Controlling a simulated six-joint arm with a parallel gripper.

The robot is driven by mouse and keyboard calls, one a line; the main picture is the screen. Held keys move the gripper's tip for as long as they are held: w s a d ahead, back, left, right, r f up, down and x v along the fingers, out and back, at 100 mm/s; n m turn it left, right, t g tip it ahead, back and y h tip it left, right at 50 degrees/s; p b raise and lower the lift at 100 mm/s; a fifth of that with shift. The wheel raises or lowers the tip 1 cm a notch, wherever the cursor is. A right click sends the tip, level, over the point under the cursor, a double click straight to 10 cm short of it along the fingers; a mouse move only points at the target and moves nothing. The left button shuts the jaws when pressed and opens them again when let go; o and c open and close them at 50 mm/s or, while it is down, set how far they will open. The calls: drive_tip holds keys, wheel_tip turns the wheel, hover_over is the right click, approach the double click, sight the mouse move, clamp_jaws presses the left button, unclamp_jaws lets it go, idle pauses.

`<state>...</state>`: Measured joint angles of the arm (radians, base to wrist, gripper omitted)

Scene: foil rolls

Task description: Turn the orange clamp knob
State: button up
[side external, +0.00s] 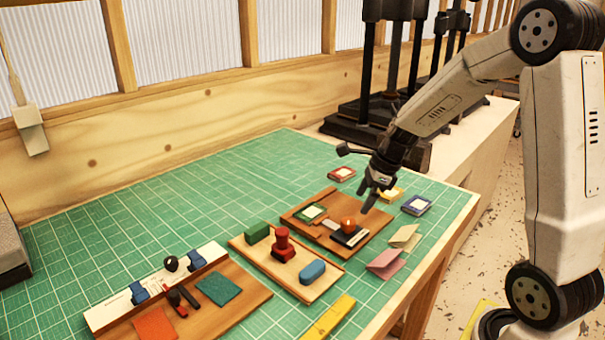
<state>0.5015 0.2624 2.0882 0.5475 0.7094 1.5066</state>
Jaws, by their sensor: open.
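The orange clamp knob (348,225) is a small rounded knob. It stands on a dark block with a pale edge, on a wooden board (374,237) at the right of the green mat. My gripper (368,205) hangs above and a little to the right of the knob, fingers pointing down. It is open and empty, and appears apart from the knob. The exact gap between them is hard to tell from this side.
A wooden tray (243,257) holds a red knobbed piece (282,243), a green block (257,232) and a blue block (313,272). Coloured cards lie around the board. Black presses (375,125) stand behind. The mat (110,225) is clear at back left.

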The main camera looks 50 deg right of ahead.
sight(349, 221)
drive_tip(key=shift+w+d+r+m, duration=0.15)
drive_tip(key=shift+d+m, duration=0.15)
drive_tip(key=shift+m, duration=0.2)
drive_tip(key=shift+f, duration=0.2)
drive_tip(key=shift+x, duration=3.75)
clamp_jaws()
